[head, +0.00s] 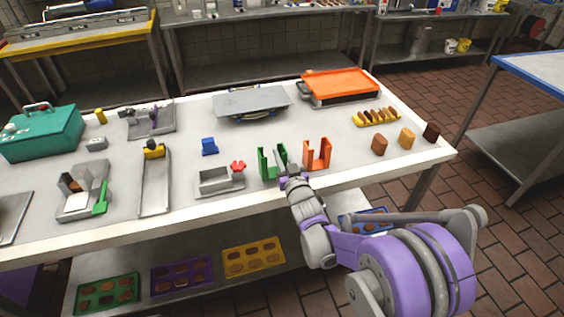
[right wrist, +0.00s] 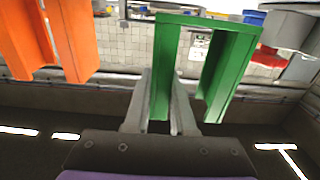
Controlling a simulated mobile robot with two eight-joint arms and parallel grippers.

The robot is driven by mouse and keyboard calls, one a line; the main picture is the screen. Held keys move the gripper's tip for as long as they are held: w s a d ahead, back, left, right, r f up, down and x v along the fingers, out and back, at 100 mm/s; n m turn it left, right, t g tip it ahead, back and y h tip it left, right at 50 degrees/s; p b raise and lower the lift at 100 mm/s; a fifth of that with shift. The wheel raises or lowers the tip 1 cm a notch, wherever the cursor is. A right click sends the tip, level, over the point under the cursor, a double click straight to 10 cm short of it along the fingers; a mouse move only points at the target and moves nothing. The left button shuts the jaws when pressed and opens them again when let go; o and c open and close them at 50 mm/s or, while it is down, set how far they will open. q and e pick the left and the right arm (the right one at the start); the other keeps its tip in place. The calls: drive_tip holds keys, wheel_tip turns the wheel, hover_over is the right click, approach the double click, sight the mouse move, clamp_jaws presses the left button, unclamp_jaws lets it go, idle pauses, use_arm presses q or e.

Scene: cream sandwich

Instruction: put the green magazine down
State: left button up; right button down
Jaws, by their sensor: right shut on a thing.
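The green magazine (head: 264,166) is an upright, U-shaped holder near the front edge of the table. My right gripper (head: 283,162) is at its right side, shut on one upright wall. In the right wrist view the two fingers (right wrist: 161,98) lie on either side of that wall of the green magazine (right wrist: 233,75). I cannot tell whether its base touches the tabletop. My left gripper is not in view.
An orange magazine (head: 317,156) stands close to the right, apart from the green one. A grey tray with a red knob (head: 238,166) is close on the left. A blue block (head: 209,146) lies behind it. Brown and tan pieces (head: 407,138) stand farther right. The table's front edge (head: 240,206) is near.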

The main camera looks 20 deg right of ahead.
wheel_tip(320, 180, down, 2)
drive_tip(key=shift+f, duration=0.2)
drive_tip(key=shift+f, duration=0.15)
drive_tip(key=c, duration=0.8)
unclamp_jaws()
drive_tip(key=shift+o, duration=0.2)
